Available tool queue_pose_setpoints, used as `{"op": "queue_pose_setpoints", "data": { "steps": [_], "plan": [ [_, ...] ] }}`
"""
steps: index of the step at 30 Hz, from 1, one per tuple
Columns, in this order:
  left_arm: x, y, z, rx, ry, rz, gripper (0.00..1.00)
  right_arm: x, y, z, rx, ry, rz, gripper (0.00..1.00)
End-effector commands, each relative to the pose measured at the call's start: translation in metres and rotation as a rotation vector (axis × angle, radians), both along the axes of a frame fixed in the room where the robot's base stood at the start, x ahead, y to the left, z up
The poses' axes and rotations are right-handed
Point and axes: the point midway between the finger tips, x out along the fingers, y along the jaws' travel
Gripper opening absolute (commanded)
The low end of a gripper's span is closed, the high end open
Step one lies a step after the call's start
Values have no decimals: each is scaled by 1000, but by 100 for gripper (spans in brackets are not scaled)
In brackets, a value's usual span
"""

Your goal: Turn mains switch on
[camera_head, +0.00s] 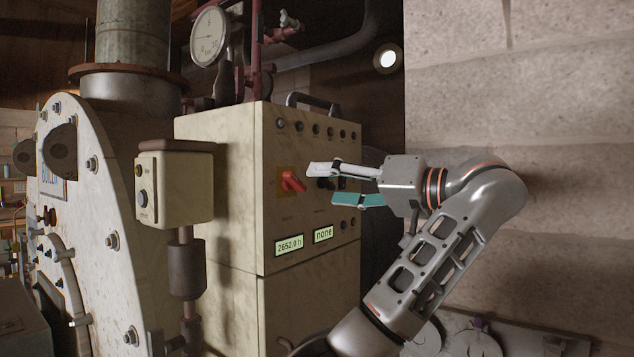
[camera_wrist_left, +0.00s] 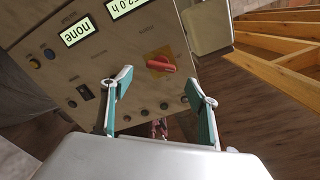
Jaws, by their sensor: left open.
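The mains switch is a red rotary handle (camera_head: 291,181) on a yellow-orange plate, on the front of a cream control cabinet (camera_head: 220,170). In the left wrist view the red handle (camera_wrist_left: 160,65) lies just beyond and between my two fingertips. My left gripper (camera_head: 323,184) is open and empty, in front of the panel and just right of the switch. Its teal-padded fingers also show in the left wrist view (camera_wrist_left: 158,82). I see no contact with the handle. Part of the panel right of the switch is hidden behind the fingers. My right gripper is not in view.
Two lit displays (camera_head: 289,245) sit below the switch, one reading "none" (camera_head: 323,234). Several small knobs line the panel top (camera_head: 316,129). A small cream box (camera_head: 175,188) stands on a pipe left of the cabinet, beside the boiler (camera_head: 88,180). A stone wall (camera_head: 560,90) is at right.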

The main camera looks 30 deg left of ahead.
Motion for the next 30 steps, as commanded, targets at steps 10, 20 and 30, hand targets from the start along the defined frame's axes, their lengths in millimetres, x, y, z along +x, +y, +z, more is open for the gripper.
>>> {"op": "queue_pose_setpoints", "data": {
  "steps": [10, 20, 30],
  "plan": [
    [3, 50, 2, 3, -2, 5, 60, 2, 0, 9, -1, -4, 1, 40],
    [5, 74, 1, 3, -1, 1, 60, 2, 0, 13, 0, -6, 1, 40],
    [5, 74, 1, 4, -1, 2, 31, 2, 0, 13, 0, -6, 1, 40]
  ]
}}
